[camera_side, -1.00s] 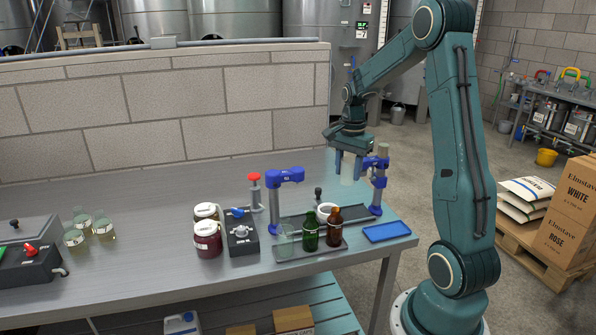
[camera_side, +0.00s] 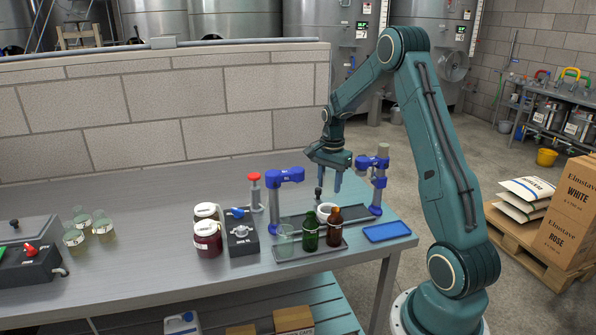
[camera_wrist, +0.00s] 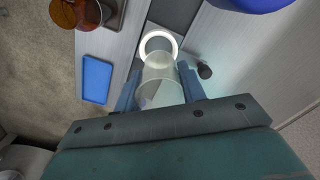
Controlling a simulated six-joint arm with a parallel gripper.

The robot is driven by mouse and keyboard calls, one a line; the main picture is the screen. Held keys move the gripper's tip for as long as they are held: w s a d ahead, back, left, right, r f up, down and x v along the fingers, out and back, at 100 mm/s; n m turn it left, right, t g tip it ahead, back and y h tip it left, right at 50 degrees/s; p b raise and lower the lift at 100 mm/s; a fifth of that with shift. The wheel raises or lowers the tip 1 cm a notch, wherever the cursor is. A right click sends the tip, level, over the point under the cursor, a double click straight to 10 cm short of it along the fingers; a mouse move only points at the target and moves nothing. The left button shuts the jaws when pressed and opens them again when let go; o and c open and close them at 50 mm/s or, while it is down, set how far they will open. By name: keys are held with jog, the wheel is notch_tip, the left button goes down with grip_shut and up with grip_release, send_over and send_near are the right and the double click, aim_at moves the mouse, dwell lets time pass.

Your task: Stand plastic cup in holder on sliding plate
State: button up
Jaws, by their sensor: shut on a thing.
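My gripper (camera_side: 330,184) points down above the right part of the table. In the wrist view my gripper (camera_wrist: 158,92) is shut on a clear plastic cup (camera_wrist: 161,92), with a finger on each side. The cup is hard to make out in the side view. The holder, a white ring (camera_wrist: 146,40), lies just beyond the cup's far end in the wrist view. In the side view the white holder (camera_side: 325,208) is below the fingers, partly hidden by the bottles. The dark sliding plate (camera_wrist: 171,17) shows around the ring.
A tray (camera_side: 299,252) in front bears a clear cup (camera_side: 285,242), a green bottle (camera_side: 311,232) and a brown bottle (camera_side: 335,226). Blue-topped posts (camera_side: 285,177) (camera_side: 379,180) flank the plate. A small black knob (camera_wrist: 205,71) is right of the cup. A blue tray (camera_side: 387,232) lies at right.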

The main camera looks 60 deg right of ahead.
aim_at(329, 192)
jog(key=shift+f, duration=1.8)
jog(key=shift+f, duration=1.6)
dwell(1.3)
jog(key=o, duration=1.5)
jog(key=shift+r, duration=0.15)
jog(key=shift+r, duration=2.9)
